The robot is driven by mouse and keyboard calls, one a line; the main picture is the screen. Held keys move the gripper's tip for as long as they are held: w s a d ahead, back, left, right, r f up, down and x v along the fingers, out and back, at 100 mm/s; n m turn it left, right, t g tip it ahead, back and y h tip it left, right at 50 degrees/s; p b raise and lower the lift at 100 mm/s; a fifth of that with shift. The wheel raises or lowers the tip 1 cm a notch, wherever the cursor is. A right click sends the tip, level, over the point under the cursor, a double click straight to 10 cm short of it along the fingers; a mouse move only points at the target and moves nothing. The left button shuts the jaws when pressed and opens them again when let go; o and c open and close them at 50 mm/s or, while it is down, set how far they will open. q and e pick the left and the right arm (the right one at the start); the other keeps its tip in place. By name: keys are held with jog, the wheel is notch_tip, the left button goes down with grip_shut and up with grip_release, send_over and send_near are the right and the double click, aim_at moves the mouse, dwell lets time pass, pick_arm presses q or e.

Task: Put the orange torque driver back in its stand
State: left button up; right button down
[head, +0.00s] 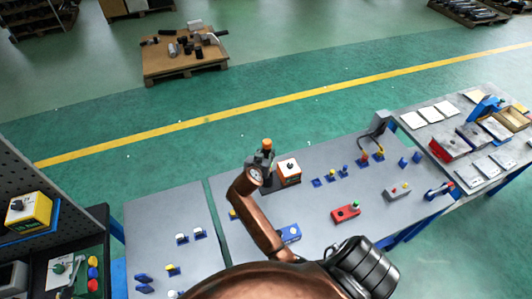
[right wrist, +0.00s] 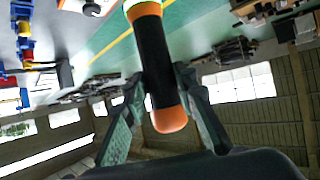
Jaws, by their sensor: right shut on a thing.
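The orange torque driver shows in the right wrist view (right wrist: 158,60) as a black grip with an orange end cap and an orange and white band. Its orange end also stands up in the head view (head: 267,143). My right gripper (right wrist: 160,84) is shut on the black grip. I cannot tell which stand belongs to the driver. My left gripper is not in view.
A red block (head: 346,213) and a grey box (head: 397,191) lie on the grey table (head: 300,215). A table with trays stands at the right, and a pegboard rack at the left.

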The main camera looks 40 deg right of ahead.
jog(key=shift+f+b, duration=2.05)
jog(key=shift+f, duration=0.45)
jog(key=c, duration=1.6)
grip_release()
jog(key=shift+o, duration=0.5)
jog(key=shift+s+f, duration=0.1)
jog(key=shift+f, duration=0.1)
jog(key=shift+a+r, duration=0.15)
jog(key=p+v, duration=0.2)
jog(key=v, duration=0.3)
